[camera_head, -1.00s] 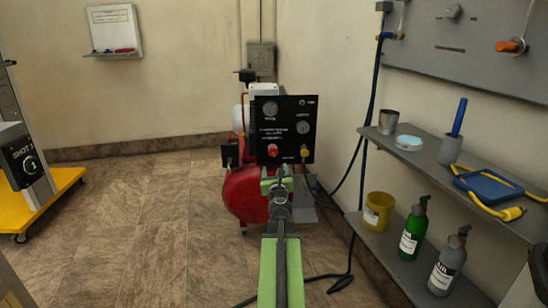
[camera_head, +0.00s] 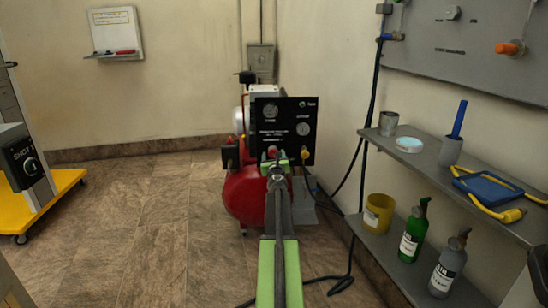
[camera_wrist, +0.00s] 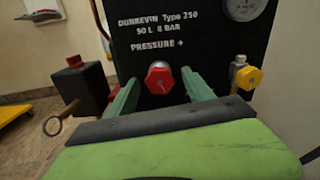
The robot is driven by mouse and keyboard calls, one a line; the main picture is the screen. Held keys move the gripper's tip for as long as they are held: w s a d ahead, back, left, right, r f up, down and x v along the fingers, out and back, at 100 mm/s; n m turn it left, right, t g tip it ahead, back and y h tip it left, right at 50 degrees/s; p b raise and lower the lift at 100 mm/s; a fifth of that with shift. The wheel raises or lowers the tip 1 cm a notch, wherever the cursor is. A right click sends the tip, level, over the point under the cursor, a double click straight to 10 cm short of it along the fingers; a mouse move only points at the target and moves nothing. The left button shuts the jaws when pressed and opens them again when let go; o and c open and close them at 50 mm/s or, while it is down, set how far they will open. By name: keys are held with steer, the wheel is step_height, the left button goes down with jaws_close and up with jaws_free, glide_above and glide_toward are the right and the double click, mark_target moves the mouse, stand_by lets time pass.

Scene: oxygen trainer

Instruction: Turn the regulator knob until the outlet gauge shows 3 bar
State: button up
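The red regulator knob (camera_wrist: 159,78) sits on the black compressor panel (camera_wrist: 207,45), below the "PRESSURE +" lettering. My gripper (camera_wrist: 158,92) is open in the wrist view, with one green finger on each side of the knob and gaps between. In the head view my gripper (camera_head: 277,163) is in front of the panel's lower part and partly covers the knob (camera_head: 271,152). Two round gauges, one at upper left (camera_head: 269,111) and one at right (camera_head: 303,128), show on the panel. Their readings are too small to tell. The wrist view cuts off a gauge (camera_wrist: 243,5) at the top.
A yellow fitting (camera_wrist: 249,78) projects right of the knob, and a black box with a ring (camera_wrist: 80,88) stands left. The red tank (camera_head: 242,195) is below the panel. A shelf (camera_head: 432,150) with bottles and tools lies right.

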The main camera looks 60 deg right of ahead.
steer(key=c, duration=1.2)
steer(key=shift+a, duration=0.15)
jaws_close()
steer(key=shift+n, duration=0.3)
steer(key=n, duration=1.2)
steer(key=shift+f, duration=0.1)
steer(key=shift+d, duration=0.2)
